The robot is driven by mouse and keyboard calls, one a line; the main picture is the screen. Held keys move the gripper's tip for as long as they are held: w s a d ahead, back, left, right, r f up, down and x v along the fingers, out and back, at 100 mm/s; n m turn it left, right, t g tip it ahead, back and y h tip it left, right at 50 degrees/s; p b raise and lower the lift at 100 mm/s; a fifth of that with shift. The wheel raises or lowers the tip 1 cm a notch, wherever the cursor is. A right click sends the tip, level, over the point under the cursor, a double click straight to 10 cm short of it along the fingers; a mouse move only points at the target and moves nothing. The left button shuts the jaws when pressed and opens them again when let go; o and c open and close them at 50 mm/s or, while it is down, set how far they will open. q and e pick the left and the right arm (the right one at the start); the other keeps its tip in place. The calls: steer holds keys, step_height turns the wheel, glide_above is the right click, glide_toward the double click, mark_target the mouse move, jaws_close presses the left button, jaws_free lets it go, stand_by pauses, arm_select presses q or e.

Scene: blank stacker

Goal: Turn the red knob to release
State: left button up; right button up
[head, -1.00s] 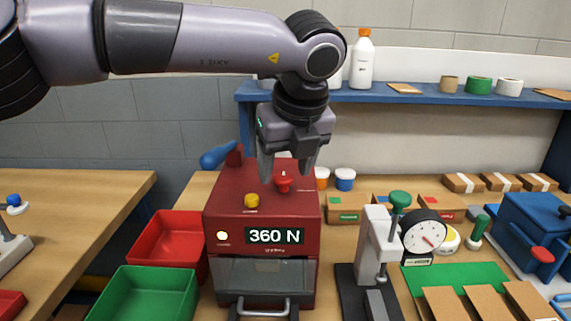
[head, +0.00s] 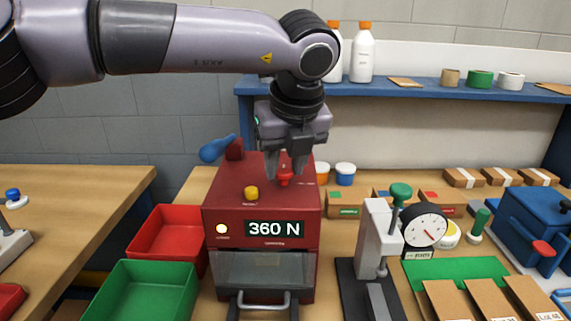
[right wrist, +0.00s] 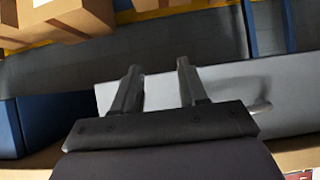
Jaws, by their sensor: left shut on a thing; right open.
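The red knob (head: 285,180) sits on top of the dark red machine (head: 226,188), toward its right side. My left gripper (head: 286,172) comes down from above and is shut on the red knob, with its fingers on either side. The machine's front display (head: 274,229) reads 360 N, and a round light beside it glows pale. A yellow knob (head: 251,193) stands on the machine's top, left of the red one. My right gripper (right wrist: 157,84) shows only in the right wrist view, open, with nothing between its fingers.
A red bin (head: 160,222) and a green bin (head: 185,263) stand left of the machine. A dial gauge stand (head: 380,237) is close on its right. A blue lever (head: 216,149) rises behind the machine. Flat brown pieces (head: 447,298) lie at the right front.

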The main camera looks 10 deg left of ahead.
arm_select(q)
steer(key=m+b, duration=0.1)
steer(key=m+h+b, duration=0.1)
steer(key=m+b, duration=0.1)
steer(key=shift+a+f, duration=0.15)
steer(key=shift+f, duration=0.05)
steer(key=shift+a+m+t+h+b, duration=0.1)
steer(key=shift+m+t+h+b, duration=0.25)
steer(key=shift+m+b, duration=0.4)
steer(key=shift+r+m+h, duration=0.1)
steer(key=shift+m+h, duration=0.25)
steer(key=shift+m, duration=0.7)
steer(key=m+h, duration=0.1)
steer(key=m, duration=0.3)
steer(key=shift+a+r+h, duration=0.2)
steer(key=shift+h, duration=0.2)
steer(key=shift+m+h+p, duration=0.3)
steer(key=shift+m+p, duration=0.2)
steer(key=shift+m, duration=0.6)
steer(key=shift+a+m+g+p, duration=0.1)
steer(key=shift+m+g+p, duration=0.4)
steer(key=shift+m, duration=0.3)
steer(key=shift+w+m+g+h+p, duration=0.15)
steer(key=shift+m+g+h+p, duration=0.45)
steer(key=shift+m, duration=0.8)
